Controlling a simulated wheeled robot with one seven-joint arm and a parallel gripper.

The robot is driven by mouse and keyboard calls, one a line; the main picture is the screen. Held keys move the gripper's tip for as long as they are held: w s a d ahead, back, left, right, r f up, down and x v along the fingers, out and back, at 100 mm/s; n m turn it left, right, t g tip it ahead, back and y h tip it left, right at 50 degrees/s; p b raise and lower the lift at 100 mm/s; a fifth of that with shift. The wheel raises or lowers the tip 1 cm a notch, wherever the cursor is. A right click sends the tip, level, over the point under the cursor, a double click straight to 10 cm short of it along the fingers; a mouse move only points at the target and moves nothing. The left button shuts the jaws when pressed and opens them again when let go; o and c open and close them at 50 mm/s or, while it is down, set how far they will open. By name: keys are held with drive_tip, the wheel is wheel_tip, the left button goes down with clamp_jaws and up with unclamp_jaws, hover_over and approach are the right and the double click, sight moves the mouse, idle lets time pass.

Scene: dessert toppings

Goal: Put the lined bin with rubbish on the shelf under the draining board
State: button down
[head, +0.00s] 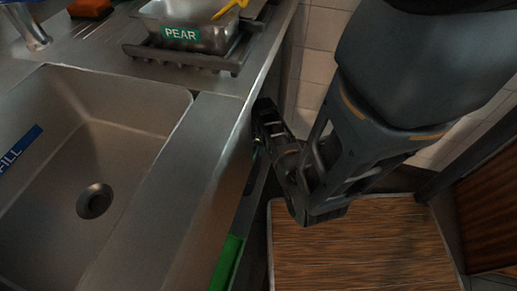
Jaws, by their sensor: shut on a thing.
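My gripper (266,128) reaches in at the front edge of the steel sink unit, to the right of the sink. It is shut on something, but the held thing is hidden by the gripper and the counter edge. The draining board (98,52) is the grooved steel surface at the top left. The shelf under it is out of sight below the counter. I cannot make out the lined bin or any rubbish.
A sink (130,125) with a drain fills the left. A steel container (205,35) labelled PEAR sits on a dark rack (170,56). A green strip (227,262) shows at the counter's front edge. A brown-topped surface (360,245) lies below my arm.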

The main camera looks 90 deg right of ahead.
drive_tip(key=c, duration=1.7)
unclamp_jaws()
drive_tip(key=shift+f, duration=0.1)
drive_tip(key=o, duration=0.5)
drive_tip(key=shift+c, duration=0.2)
wheel_tip(320, 180, up, 12)
drive_tip(key=p, duration=0.3)
drive_tip(key=shift+s+p, duration=0.3)
drive_tip(key=shift+a, duration=0.1)
